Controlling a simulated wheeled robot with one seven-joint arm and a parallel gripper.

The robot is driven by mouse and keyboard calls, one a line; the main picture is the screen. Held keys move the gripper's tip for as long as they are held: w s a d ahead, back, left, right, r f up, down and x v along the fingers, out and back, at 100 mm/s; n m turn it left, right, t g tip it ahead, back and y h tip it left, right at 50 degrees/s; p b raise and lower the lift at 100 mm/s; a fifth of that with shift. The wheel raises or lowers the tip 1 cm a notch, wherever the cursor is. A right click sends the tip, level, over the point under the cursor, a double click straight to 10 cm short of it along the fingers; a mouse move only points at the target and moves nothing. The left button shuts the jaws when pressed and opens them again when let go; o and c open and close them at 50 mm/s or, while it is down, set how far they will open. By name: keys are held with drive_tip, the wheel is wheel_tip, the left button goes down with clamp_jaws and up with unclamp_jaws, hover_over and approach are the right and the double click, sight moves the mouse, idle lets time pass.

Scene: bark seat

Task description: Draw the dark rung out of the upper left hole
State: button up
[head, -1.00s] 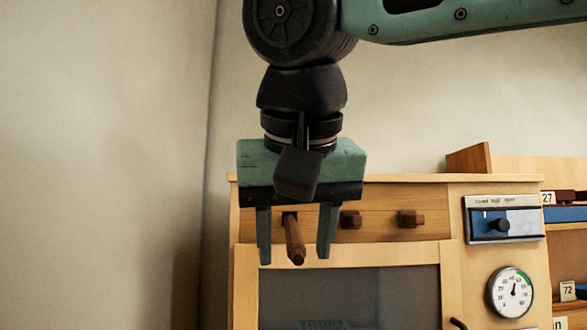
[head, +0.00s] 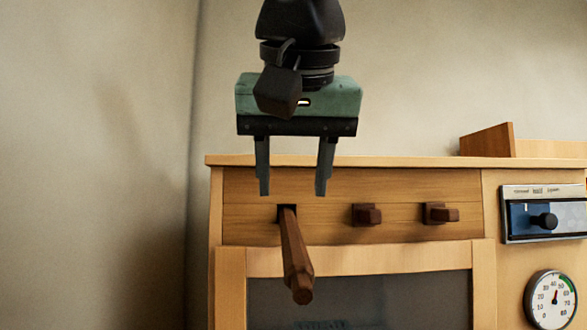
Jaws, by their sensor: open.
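The dark rung (head: 295,262) is a long brown faceted wooden bar. It sticks out of the left hole in the upper wooden panel (head: 400,190) of the cabinet, with its free end toward me and lower in the picture. Its inner end is hidden in the hole. My gripper (head: 292,194) is open and empty, fingers pointing down. In the picture its fingertips are above the rung and do not enclose it.
Two short dark pegs, a middle one (head: 366,214) and a right one (head: 440,213), sit in the same panel. A blue control unit (head: 543,215) and a round dial (head: 551,300) are at the right. A dark glazed door (head: 400,297) lies below. The left wall (head: 90,160) is bare.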

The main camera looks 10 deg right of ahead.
sight(294, 238)
drive_tip(key=shift+b+x, duration=2.3)
drive_tip(key=shift+x, duration=2.5)
drive_tip(key=shift+r, duration=0.1)
clamp_jaws()
drive_tip(key=shift+s+a+b, duration=0.15)
drive_tip(key=shift+s+b, duration=1)
drive_tip(key=shift+s, duration=4.2)
drive_tip(key=shift+w+p, duration=0.45)
drive_tip(key=shift+w, duration=2.25)
